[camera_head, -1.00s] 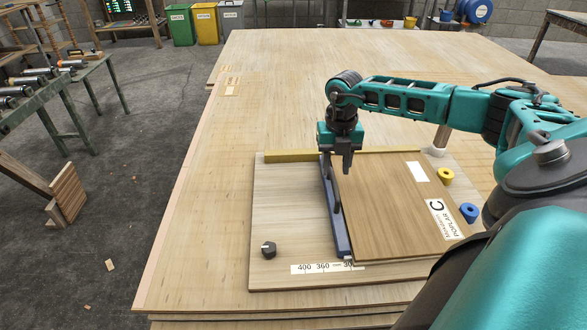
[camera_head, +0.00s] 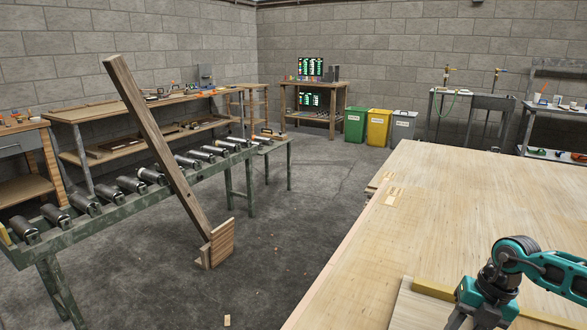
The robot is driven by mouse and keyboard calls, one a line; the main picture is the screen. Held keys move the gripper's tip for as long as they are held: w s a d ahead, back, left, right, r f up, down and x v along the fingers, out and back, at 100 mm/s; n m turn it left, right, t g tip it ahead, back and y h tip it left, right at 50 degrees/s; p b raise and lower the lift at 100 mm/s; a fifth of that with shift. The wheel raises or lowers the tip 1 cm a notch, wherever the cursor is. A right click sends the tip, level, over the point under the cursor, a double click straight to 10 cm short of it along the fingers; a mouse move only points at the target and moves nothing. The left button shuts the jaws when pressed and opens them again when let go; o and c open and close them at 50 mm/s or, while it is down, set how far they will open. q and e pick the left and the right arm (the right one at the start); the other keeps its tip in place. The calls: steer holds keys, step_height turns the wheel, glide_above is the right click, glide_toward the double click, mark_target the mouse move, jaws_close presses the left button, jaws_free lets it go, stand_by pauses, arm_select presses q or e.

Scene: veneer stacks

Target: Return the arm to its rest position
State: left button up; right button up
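My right arm (camera_head: 548,268) comes in from the right edge, teal and black, with its wrist bent down over the veneer table. My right gripper (camera_head: 480,318) is at the bottom right of the head view; its fingertips are cut off by the bottom edge, so its opening does not show. It is above or beside the pale board with the yellow strip (camera_head: 440,291); the rest of that board is out of frame. My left gripper is not in view.
The veneer stack (camera_head: 450,210) fills the right side and its far part is clear. A green roller conveyor (camera_head: 130,212) and a leaning wooden post (camera_head: 160,140) stand at left. Green, yellow and grey bins (camera_head: 379,124) stand behind. Open floor (camera_head: 300,220) lies between.

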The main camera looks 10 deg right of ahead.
steer(key=a+r+m+t+y+p, duration=0.1)
steer(key=a+r+m+t+y, duration=0.2)
steer(key=a, duration=0.7)
steer(key=a+m+t+y+p, duration=0.1)
steer(key=a+t+y, duration=0.3)
steer(key=a, duration=0.5)
steer(key=a+r+m+t+y+p, duration=0.15)
steer(key=a+y, duration=0.25)
steer(key=a, duration=0.6)
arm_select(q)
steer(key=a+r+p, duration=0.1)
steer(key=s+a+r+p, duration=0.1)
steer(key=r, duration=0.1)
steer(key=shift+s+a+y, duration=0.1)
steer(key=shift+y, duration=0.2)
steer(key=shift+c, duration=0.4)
arm_select(e)
steer(key=s+d+f+m+t+h, duration=0.1)
steer(key=s+f+m+h, duration=0.4)
steer(key=m, duration=0.5)
steer(key=s+d+f+m+h, duration=0.4)
steer(key=s+f+m+h, duration=0.1)
steer(key=m, duration=0.6)
steer(key=shift+s+d+f+t+h, duration=0.15)
steer(key=shift+s+d+t+h, duration=0.2)
steer(key=shift+s+h, duration=0.45)
